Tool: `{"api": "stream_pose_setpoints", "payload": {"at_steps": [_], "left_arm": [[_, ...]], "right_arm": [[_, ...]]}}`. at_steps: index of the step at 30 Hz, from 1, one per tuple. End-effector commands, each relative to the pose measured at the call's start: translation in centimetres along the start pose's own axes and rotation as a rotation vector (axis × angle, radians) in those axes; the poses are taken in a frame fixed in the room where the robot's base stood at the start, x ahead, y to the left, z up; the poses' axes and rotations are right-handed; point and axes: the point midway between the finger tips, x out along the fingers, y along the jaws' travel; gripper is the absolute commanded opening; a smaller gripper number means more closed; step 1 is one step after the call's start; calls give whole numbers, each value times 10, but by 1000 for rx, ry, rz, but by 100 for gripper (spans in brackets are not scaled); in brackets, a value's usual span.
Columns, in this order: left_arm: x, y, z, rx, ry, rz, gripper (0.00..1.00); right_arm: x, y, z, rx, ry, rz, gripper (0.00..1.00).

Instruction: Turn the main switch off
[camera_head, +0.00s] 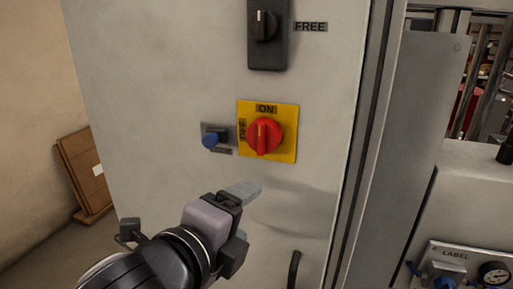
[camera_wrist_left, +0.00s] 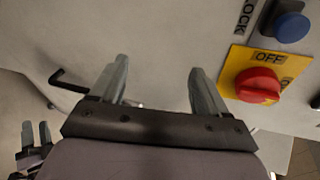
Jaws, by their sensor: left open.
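The main switch is a red rotary knob (camera_head: 264,136) on a yellow plate (camera_head: 287,110), with ON at the top and OFF at the left. Its pale mark stands upright toward ON. The knob also shows in the left wrist view (camera_wrist_left: 258,86), right of the fingers. My left gripper (camera_head: 246,190) is below the plate in the head view, apart from the knob. In the wrist view its fingers (camera_wrist_left: 160,88) are spread with nothing between them. My right gripper (camera_wrist_left: 36,134) shows small at the lower left of the wrist view, its fingers apart.
A blue button (camera_head: 210,141) sits left of the yellow plate. A black selector switch (camera_head: 265,27) labelled FREE is above it. A black bent handle (camera_head: 294,270) sticks out lower on the grey cabinet. A LABEL panel with a gauge (camera_head: 494,273) is at the lower right.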

Motion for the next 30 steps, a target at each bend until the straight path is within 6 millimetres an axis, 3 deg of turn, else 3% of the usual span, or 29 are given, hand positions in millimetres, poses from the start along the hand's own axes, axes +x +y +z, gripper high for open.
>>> {"api": "stream_pose_setpoints", "payload": {"at_steps": [1,6,15,23,30], "left_arm": [[-7,-16,-3,112,-10,-32,76],[-30,-49,-11,469,-70,-88,76],[-68,-84,-14,1012,-243,-130,76],[-77,-93,-12,1177,-315,-120,76],[-49,-101,-6,1178,-315,-117,76]], "right_arm": [[1,0,2,0,0,0,43],[3,0,4,0,0,-1,43],[6,0,8,0,-1,-1,43],[6,0,8,0,-1,-1,43],[3,0,5,0,-1,-1,43]]}}
